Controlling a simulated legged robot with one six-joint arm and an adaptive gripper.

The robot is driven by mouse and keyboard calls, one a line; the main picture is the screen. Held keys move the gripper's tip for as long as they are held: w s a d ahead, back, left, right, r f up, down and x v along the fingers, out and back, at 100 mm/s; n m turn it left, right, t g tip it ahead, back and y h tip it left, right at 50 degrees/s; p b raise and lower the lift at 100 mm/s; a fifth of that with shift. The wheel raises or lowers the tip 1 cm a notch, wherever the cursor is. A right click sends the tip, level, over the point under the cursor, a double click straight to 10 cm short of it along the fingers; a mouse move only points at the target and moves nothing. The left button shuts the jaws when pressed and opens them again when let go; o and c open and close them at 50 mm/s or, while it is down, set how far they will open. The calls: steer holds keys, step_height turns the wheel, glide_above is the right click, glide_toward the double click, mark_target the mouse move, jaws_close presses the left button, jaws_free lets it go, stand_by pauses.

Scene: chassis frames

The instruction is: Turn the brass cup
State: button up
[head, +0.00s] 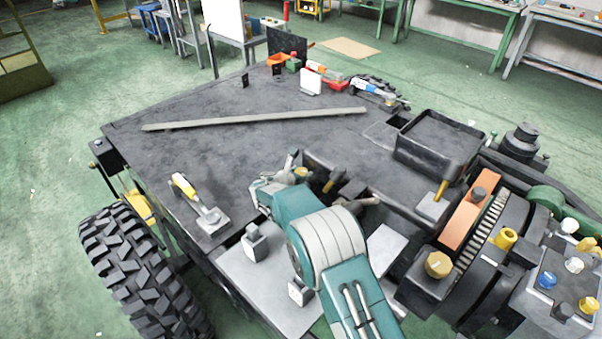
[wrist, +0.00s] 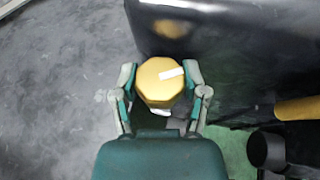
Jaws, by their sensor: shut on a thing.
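The brass cup (wrist: 158,84) is a yellow, many-sided cap with a white stripe on its top, toward the right side as seen in the wrist view. My gripper (wrist: 160,74) is shut on it, with one grey finger against each side. In the head view my gripper (head: 296,164) is over the near part of the dark chassis deck, and a small bit of the yellow cup (head: 301,172) shows beside the fingers. What lies under the cup is hidden.
A dark rounded body (wrist: 240,40) stands close beyond the cup. A yellow cylinder (wrist: 297,108) and a black knob (wrist: 267,150) are at right. Other brass caps (head: 438,264) sit on the machinery.

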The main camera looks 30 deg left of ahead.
steer(key=shift+w+a+r+m+h, duration=0.1)
steer(key=shift+a+m+h, duration=0.05)
steer(key=shift+m+h, duration=1.1)
steer(key=shift+r+m+g+h, duration=0.1)
steer(key=shift+m+g+h, duration=0.4)
steer(key=shift+m+h, duration=0.55)
steer(key=shift+a+r, duration=0.2)
steer(key=shift+r, duration=0.1)
steer(key=o, duration=1.1)
steer(key=shift+o, duration=0.2)
steer(key=shift+a+f+h, duration=0.25)
steer(key=shift+f+h, duration=0.05)
steer(key=shift+f, duration=0.1)
steer(key=shift+w+d, duration=0.1)
steer(key=shift+d, duration=0.25)
steer(key=v, duration=1.2)
steer(key=shift+a, duration=0.1)
